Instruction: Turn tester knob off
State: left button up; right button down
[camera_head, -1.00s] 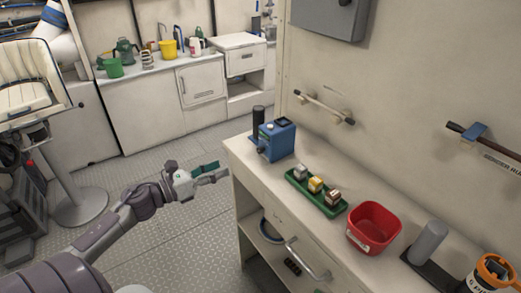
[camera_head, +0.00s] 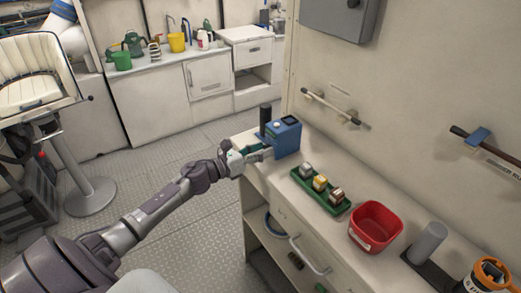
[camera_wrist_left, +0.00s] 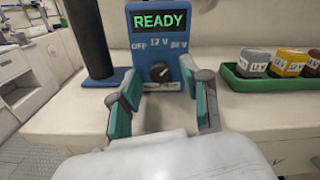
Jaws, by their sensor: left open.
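The blue tester (camera_head: 286,138) stands at the far end of the counter. In the left wrist view, the tester (camera_wrist_left: 172,22) has a lit green READY display and the labels OFF, 12 V and a third voltage around a dark round knob (camera_wrist_left: 158,71). I cannot tell for certain which label the knob points at. My left gripper (camera_head: 264,154) is at the tester's front. In the wrist view, the left gripper's (camera_wrist_left: 160,90) green-padded fingers are open, one on each side of and below the knob, with nothing between them. My right gripper is out of view.
A black cylinder (camera_wrist_left: 88,38) stands left of the tester on a blue base. A green tray (camera_head: 318,194) with several labelled blocks, a red bin (camera_head: 374,228) and a grey cylinder (camera_head: 428,242) stand farther along the counter. A wall rises behind.

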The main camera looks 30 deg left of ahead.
pick_arm(q)
jog(key=c, duration=0.7)
grip_shut()
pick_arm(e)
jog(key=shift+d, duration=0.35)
